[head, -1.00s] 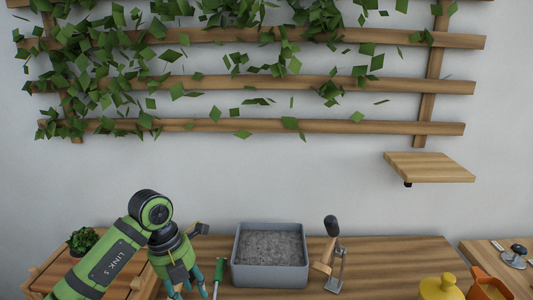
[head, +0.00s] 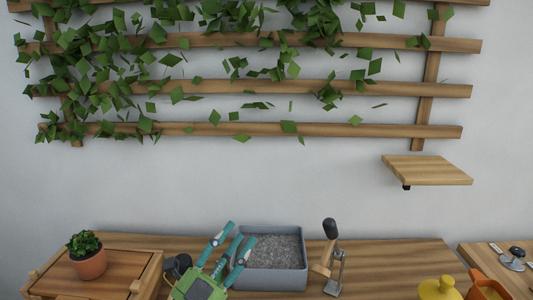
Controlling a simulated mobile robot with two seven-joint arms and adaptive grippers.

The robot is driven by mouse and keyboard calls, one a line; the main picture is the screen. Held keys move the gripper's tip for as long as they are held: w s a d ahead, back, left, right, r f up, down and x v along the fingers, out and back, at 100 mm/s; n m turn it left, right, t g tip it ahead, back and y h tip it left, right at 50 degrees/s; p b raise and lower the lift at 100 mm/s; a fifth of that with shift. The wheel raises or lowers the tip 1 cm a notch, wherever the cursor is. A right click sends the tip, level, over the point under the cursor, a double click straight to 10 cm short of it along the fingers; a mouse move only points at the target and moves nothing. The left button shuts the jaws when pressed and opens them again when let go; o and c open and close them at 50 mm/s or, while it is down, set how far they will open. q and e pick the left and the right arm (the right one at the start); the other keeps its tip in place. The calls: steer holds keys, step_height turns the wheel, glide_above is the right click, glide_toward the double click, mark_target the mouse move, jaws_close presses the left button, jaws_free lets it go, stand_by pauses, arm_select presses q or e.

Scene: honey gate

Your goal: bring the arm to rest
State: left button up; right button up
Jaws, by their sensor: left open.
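My left gripper (head: 239,235) is at the bottom of the head view, left of centre. Its green body is at the picture's lower edge and its teal fingers point up and to the right, spread apart. No object shows between the fingers. They overlap the left side of the grey tray in the picture; I cannot tell whether they touch it. The rest of my left arm is mostly out of the picture. My right gripper is not in view.
The grey tray (head: 300,281) of gravelly grey material stands on the wooden bench (head: 390,263). A potted plant (head: 88,262) is at left, a yellow pot (head: 437,290) at lower right. A wall shelf (head: 428,170) juts out above.

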arm_select(q)
steer(key=s+a+f+n+g+y, duration=0.2)
steer(key=a+f+n+y, duration=0.5)
steer(key=f+n+y, duration=0.15)
steer(key=s+a+f+n+g+y, duration=0.2)
steer(key=a+f+n+y, duration=0.5)
steer(key=f, duration=0.2)
steer(key=s+f+n+g+h, duration=0.1)
steer(key=s+f+g, duration=0.6)
steer(key=s, duration=0.4)
steer(key=s+f+n+g+h, duration=0.1)
steer(key=s+f+g, duration=0.3)
steer(key=s+f, duration=0.65)
steer(key=s+f+g, duration=0.2)
steer(key=s+f, duration=0.1)
steer(key=f, duration=1.9)
steer(key=s+a+f, duration=0.2)
steer(key=s+f, duration=1.1)
steer(key=s, duration=0.2)
steer(key=shift+s+a+g+y, duration=0.2)
steer(key=shift+s+g+y, duration=0.05)
steer(key=shift+g+y, duration=0.15)
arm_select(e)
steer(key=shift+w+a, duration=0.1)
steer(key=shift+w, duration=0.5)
